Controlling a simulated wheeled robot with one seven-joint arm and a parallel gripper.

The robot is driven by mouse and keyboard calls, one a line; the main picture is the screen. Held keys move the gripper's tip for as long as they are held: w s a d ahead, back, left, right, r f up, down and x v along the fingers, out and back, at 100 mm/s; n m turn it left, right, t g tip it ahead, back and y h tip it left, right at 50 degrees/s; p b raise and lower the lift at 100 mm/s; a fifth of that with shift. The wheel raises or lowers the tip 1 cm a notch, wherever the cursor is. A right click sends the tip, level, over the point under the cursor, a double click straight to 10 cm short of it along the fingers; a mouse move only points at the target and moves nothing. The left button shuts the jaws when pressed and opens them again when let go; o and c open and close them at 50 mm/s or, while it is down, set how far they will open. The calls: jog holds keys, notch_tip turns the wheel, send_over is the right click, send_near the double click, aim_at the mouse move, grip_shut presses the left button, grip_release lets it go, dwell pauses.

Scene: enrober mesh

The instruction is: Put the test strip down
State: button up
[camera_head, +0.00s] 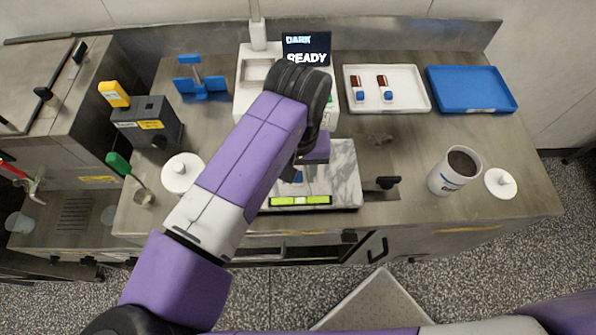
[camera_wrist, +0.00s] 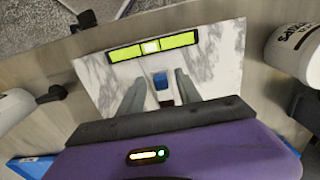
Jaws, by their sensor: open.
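The test strip, with a blue end (camera_wrist: 160,82) and a white part below it, shows between my gripper's fingers (camera_wrist: 160,86) in the wrist view. It appears to rest on the grey-veined marble slab (camera_wrist: 218,55). The fingers stand apart on either side of it, with a visible gap at each side. The strip's near end is hidden behind my gripper. In the head view my arm covers most of the gripper, and only a bit of blue (camera_head: 298,177) shows over the marble slab (camera_head: 345,178).
A yellow-green level (camera_head: 300,200) lies along the slab's front edge. A white tray (camera_head: 420,100) holds two brown-and-blue strips, beside a blue tray (camera_head: 470,90). A cup of dark liquid (camera_head: 440,182) stands right. A screen (camera_head: 306,50) reads "DARK READY". A lidded white pot (camera_head: 182,175) stands left.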

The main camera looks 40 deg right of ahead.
notch_tip(320, 180, up, 12)
jog(key=shift+f+b, duration=0.2)
jog(key=shift+b, duration=0.1)
